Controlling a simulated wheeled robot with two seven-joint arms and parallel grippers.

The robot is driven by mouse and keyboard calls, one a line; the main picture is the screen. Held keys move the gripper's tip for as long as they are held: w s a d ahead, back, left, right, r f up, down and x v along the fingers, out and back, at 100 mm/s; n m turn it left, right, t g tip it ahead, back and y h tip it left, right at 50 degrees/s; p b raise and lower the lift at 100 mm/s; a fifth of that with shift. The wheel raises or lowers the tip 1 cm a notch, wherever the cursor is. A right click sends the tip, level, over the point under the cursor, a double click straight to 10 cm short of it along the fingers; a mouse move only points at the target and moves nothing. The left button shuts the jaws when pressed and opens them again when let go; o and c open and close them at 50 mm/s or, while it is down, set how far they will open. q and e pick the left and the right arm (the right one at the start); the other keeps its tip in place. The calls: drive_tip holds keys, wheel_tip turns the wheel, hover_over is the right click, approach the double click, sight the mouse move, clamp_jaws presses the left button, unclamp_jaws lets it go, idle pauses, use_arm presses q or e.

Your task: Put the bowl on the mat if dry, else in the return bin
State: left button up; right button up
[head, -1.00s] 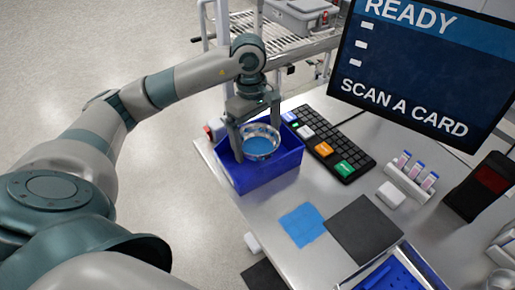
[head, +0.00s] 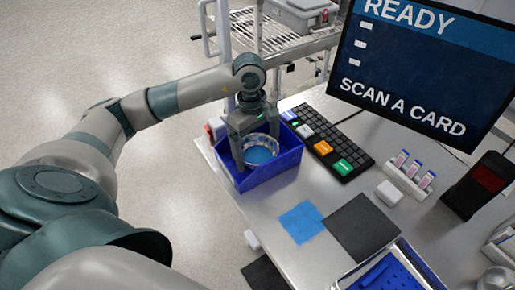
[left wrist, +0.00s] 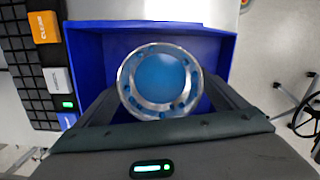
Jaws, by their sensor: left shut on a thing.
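The bowl (head: 261,152) is silver-rimmed with a blue inside. It sits inside the blue bin (head: 267,176), with the bin walls around it. My left gripper (head: 257,150) reaches down into the bin and is shut on the bowl, one finger on each side. In the left wrist view the bowl (left wrist: 158,84) shows from above, with several blue drop-like spots around its shiny wall. The bin (left wrist: 85,45) surrounds it there. Whether the bowl touches the bin floor is hidden. A dark square mat (head: 362,227) lies flat and bare on the table. My right gripper is not seen.
A blue cloth-like square (head: 301,222) lies beside the dark mat. A black keyboard (head: 328,142) with coloured keys is right of the bin. A monitor (head: 420,65), a tube rack (head: 410,176), a card reader (head: 477,187) and a blue-lined tray (head: 390,272) are further right.

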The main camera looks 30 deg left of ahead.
sight(255, 156)
use_arm(q)
drive_tip(key=o, duration=0.8)
drive_tip(key=shift+f, duration=0.1)
drive_tip(key=shift+o, duration=0.2)
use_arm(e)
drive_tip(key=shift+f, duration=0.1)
use_arm(q)
drive_tip(key=shift+r, duration=0.2)
drive_tip(key=shift+w+a+r, duration=0.1)
drive_tip(key=shift+r, duration=0.4)
wheel_tip(255, 156, up, 11)
drive_tip(key=a+b, duration=0.1)
drive_tip(key=b, duration=0.2)
drive_tip(key=shift+b, duration=0.35)
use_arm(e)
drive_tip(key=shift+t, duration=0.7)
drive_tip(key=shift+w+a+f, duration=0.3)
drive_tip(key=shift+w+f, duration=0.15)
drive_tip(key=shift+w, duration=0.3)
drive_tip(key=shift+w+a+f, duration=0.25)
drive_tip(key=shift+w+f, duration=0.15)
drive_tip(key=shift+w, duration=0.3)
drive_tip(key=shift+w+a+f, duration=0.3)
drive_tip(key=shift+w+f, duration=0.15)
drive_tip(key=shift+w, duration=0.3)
